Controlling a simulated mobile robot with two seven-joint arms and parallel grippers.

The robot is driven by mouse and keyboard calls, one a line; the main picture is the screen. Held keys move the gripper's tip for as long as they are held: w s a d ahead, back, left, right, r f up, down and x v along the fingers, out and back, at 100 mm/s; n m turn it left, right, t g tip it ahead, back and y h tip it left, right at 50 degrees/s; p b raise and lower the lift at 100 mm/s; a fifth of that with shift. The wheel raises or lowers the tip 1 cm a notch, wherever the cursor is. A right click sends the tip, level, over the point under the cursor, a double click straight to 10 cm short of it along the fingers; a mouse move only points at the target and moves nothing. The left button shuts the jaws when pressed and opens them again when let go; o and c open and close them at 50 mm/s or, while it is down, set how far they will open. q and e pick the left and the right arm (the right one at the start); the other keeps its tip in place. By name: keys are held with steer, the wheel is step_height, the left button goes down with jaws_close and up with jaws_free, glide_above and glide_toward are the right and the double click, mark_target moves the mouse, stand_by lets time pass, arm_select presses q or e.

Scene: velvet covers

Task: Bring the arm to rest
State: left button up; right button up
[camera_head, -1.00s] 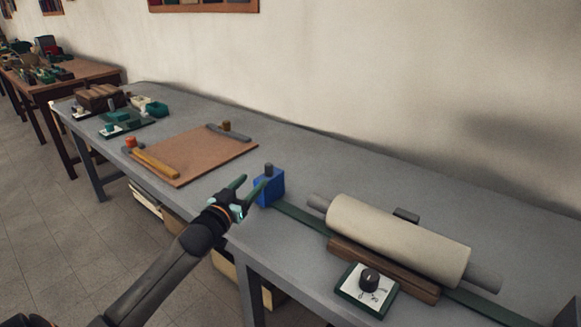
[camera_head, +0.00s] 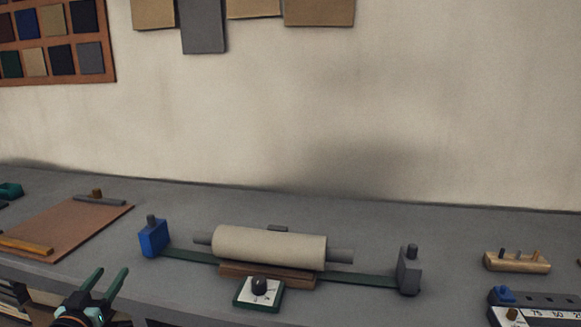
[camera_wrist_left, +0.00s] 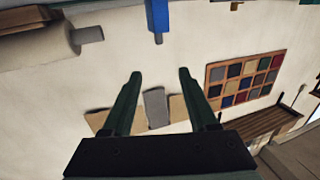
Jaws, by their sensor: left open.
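My left gripper (camera_head: 108,286) shows at the lower left of the head view, in front of the bench's front edge. Its two dark green fingers are spread apart with nothing between them. In the left wrist view the fingers (camera_wrist_left: 158,76) are also apart and empty, with the wall behind them. My right gripper is in neither view.
The grey bench (camera_head: 380,225) holds a cream roller (camera_head: 270,246), a dial box (camera_head: 258,291), a blue block (camera_head: 153,238), a grey block (camera_head: 409,270) and a brown board (camera_head: 70,222). A wooden peg holder (camera_head: 516,262) stands at the right. Swatches (camera_head: 203,25) hang on the wall.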

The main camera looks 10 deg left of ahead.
arm_select(q)
steer(key=s+d+f+m+g+h, duration=0.1)
steer(key=s+d+f+g+h, duration=0.1)
steer(key=s+d+f, duration=0.5)
steer(key=s+d+f+m+g+h, duration=0.2)
steer(key=d+f+g, duration=0.1)
steer(key=d+f, duration=0.75)
steer(key=s+d+f+m+g+h, duration=0.1)
steer(key=s+d+f+g, duration=0.1)
steer(key=s+d+f, duration=0.35)
steer(key=s+d+f+m+g+h, duration=0.1)
steer(key=s+d+f+g+h, duration=0.15)
steer(key=s+d, duration=0.65)
steer(key=s+a+r+n+t+y+p, duration=0.1)
steer(key=a+r+p, duration=0.2)
steer(key=r+p, duration=0.8)
steer(key=p, duration=0.4)
steer(key=shift+s+y+p, duration=0.3)
steer(key=shift+y+p, duration=0.05)
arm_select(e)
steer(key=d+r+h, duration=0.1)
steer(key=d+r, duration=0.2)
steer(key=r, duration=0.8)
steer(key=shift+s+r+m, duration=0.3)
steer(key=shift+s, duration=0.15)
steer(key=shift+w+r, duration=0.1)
